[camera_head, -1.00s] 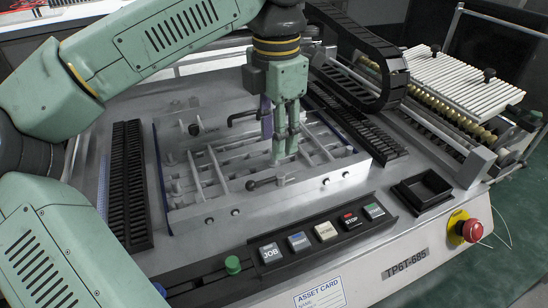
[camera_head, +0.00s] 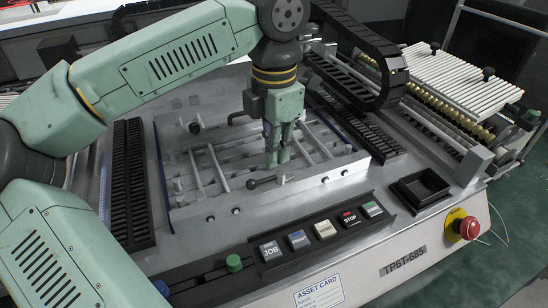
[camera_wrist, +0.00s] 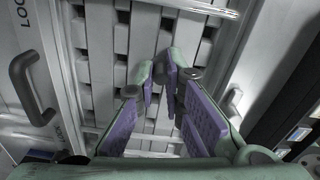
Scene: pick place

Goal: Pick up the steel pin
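I cannot make out the steel pin for certain in either view. My gripper (camera_head: 278,163) points down over the front middle of the slatted metal fixture (camera_head: 184,210), with its fingertips low among the bars. In the wrist view, my gripper (camera_wrist: 160,80) shows two green fingers with purple pads, close together at the tips with a narrow gap. A small grey shape shows between the tips, and I cannot tell whether it is the pin or part of the fixture. The fingers hide what lies under them in the head view.
A black handle (camera_head: 265,182) is close beside the fingertips. A row of push buttons (camera_head: 326,230) runs along the front. A black square tray (camera_head: 420,188) and a red stop button (camera_head: 469,228) stand to the right. Dark slotted racks (camera_head: 128,185) flank the fixture.

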